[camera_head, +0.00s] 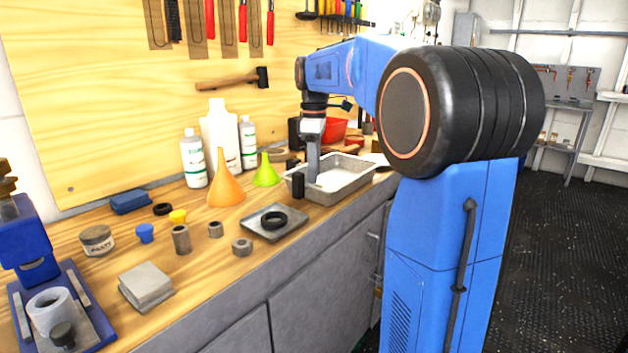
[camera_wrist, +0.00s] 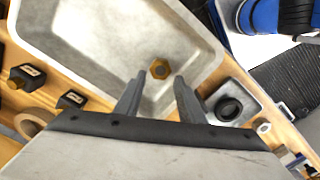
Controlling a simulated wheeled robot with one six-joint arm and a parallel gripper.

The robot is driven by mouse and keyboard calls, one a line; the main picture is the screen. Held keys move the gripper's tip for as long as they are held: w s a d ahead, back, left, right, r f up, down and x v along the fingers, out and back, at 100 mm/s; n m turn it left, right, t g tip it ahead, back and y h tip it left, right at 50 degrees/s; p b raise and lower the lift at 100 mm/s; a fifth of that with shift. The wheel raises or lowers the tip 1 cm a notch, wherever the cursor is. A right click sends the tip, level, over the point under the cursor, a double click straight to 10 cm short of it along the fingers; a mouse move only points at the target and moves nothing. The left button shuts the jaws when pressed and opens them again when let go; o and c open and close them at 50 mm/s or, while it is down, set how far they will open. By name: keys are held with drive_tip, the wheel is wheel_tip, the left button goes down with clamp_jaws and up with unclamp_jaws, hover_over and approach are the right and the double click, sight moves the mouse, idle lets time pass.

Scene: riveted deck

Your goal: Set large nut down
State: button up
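A brass hex nut (camera_wrist: 160,69) lies in the grey metal tray (camera_wrist: 75,47) in the wrist view. My gripper (camera_wrist: 160,77) is open, with one finger on each side of the nut and a visible gap to both. I cannot tell how far the fingertips are above the tray floor. In the head view my gripper (camera_head: 313,178) points down into the tray (camera_head: 352,187) on the bench. The nut is hidden there by the tray wall and my gripper.
A small flat tray (camera_head: 287,230) with a black ring (camera_head: 274,220) stands just in front. An orange funnel (camera_head: 226,186), a green funnel (camera_head: 265,173) and white bottles (camera_head: 220,135) stand to the left. Small black blocks (camera_wrist: 72,100) lie beside the tray.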

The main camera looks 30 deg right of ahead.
wheel_tip(320, 180, up, 8)
drive_tip(key=shift+r, duration=0.25)
drive_tip(key=s+a+f+m+t, duration=0.1)
drive_tip(key=s+a+f+m, duration=0.2)
drive_tip(key=s+a+f, duration=0.35)
drive_tip(key=s+a+f+m+t, duration=0.1)
drive_tip(key=s+a+f+m, duration=0.15)
drive_tip(key=s, duration=0.65)
drive_tip(key=s+a+f+m+t, duration=0.1)
drive_tip(key=s+a+f+m, duration=0.1)
drive_tip(key=s+f, duration=0.5)
drive_tip(key=s+a+f+m+t, duration=0.1)
drive_tip(key=s+a+f+m, duration=0.1)
drive_tip(key=s+f, duration=0.5)
wheel_tip(320, 180, down, 2)
drive_tip(key=shift+s+a+f+t, duration=0.25)
drive_tip(key=shift+s+a+t, duration=0.15)
drive_tip(key=shift+a, duration=0.5)
